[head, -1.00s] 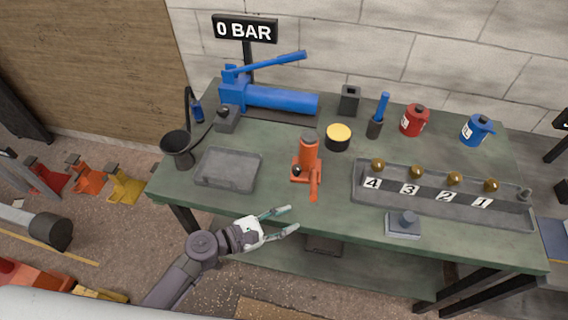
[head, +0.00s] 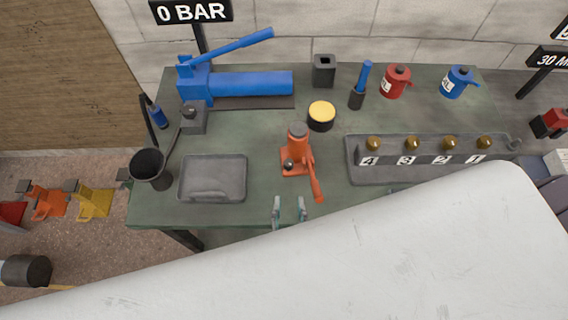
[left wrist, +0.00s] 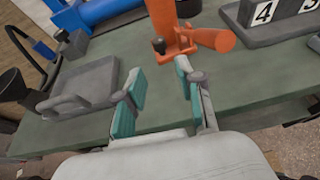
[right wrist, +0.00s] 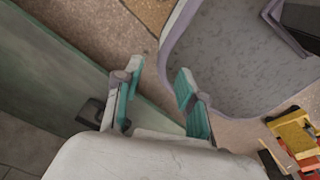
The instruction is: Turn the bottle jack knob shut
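The orange bottle jack (head: 298,152) stands upright on the green bench, with its handle socket slanting toward the front right. Its dark round knob (head: 288,165) sits low on the front left of the base. The knob (left wrist: 158,45) and jack (left wrist: 167,18) also show at the top of the left wrist view. My left gripper (head: 289,206) is open and empty at the bench's front edge, in front of the jack and apart from it. My right gripper (right wrist: 155,88) is open and empty, away from the jack; in the head view I cannot make it out clearly.
A grey tray (head: 213,198) lies left of the jack, with a dark funnel cup (head: 147,163) beyond it. A numbered rack (head: 430,178) stands to the right. A yellow-topped tin (head: 321,117) and a blue pump (head: 240,84) are behind. A pale surface covers the head view's bottom.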

